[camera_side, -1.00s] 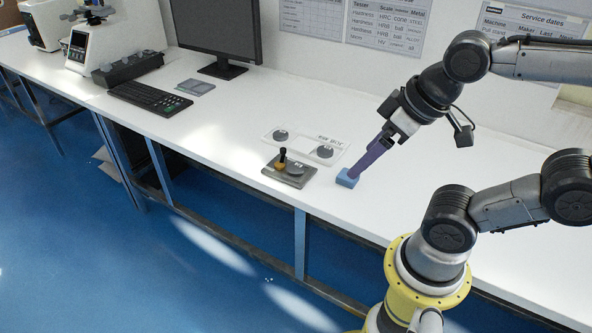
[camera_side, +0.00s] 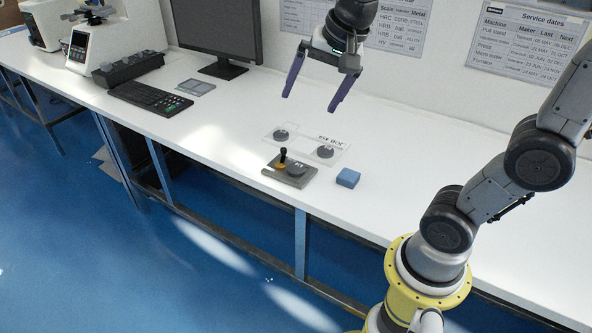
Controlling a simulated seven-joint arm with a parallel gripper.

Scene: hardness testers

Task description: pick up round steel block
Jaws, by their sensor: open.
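Two round grey blocks sit on a pale marked plate (camera_side: 306,143) on the bench: a left round block (camera_side: 281,135) and a right round block (camera_side: 325,152). Another round grey block (camera_side: 295,170) sits on a dark grey tray (camera_side: 297,183), beside a black-handled tool (camera_side: 282,157) with a brass-coloured base. I cannot tell which round block is the steel one. My gripper (camera_side: 311,103) has two purple fingers spread wide. It is empty and hangs in the air above and behind the plate.
A blue block (camera_side: 348,178) lies on the white bench (camera_side: 415,165), right of the tray. A keyboard (camera_side: 150,98), a monitor (camera_side: 220,30) and a white tester (camera_side: 115,35) stand to the left. The bench right of the blue block is clear.

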